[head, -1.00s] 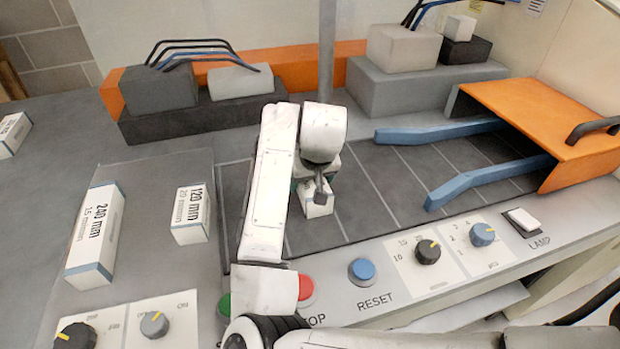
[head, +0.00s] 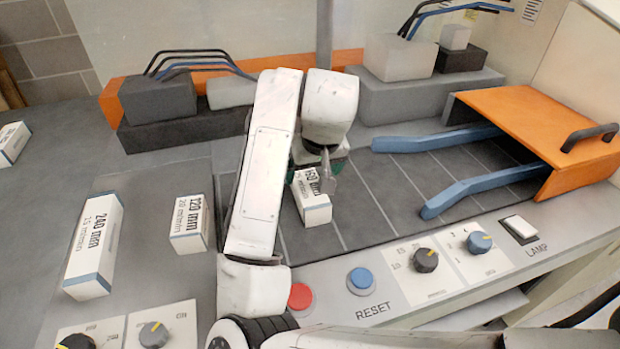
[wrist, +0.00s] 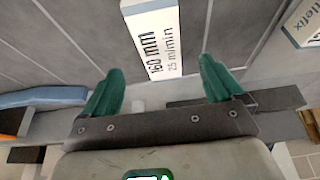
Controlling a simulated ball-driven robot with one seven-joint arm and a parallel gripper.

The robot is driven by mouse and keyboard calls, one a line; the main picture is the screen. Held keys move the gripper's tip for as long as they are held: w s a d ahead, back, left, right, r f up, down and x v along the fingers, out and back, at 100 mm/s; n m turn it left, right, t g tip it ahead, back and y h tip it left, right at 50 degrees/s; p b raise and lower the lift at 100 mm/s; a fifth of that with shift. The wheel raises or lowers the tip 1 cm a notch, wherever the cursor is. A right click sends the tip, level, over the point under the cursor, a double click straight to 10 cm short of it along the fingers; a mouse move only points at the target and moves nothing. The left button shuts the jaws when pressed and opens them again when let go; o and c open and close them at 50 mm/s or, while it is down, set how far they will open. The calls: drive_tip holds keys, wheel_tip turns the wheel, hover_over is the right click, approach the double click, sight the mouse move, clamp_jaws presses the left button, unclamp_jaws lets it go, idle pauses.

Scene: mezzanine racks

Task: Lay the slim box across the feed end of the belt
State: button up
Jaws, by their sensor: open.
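A slim white box marked 160 mm (head: 316,207) lies flat on the dark belt (head: 385,205), toward the belt's left end. Its long side runs roughly along the cross seams, so it lies across the belt. In the wrist view the box (wrist: 158,42) shows its printed top, with its near end between the two green fingertips and clear space on both sides. My gripper (head: 326,172) is open just above the box and looks apart from it. My arm hides part of the belt's left end in the head view.
Two blue guide rails (head: 480,188) lead to an orange hood (head: 540,120) at right. A red button (head: 300,297) and blue reset button (head: 361,281) line the front edge.

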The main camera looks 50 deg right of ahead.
drive_tip(key=shift+v, duration=1.5)
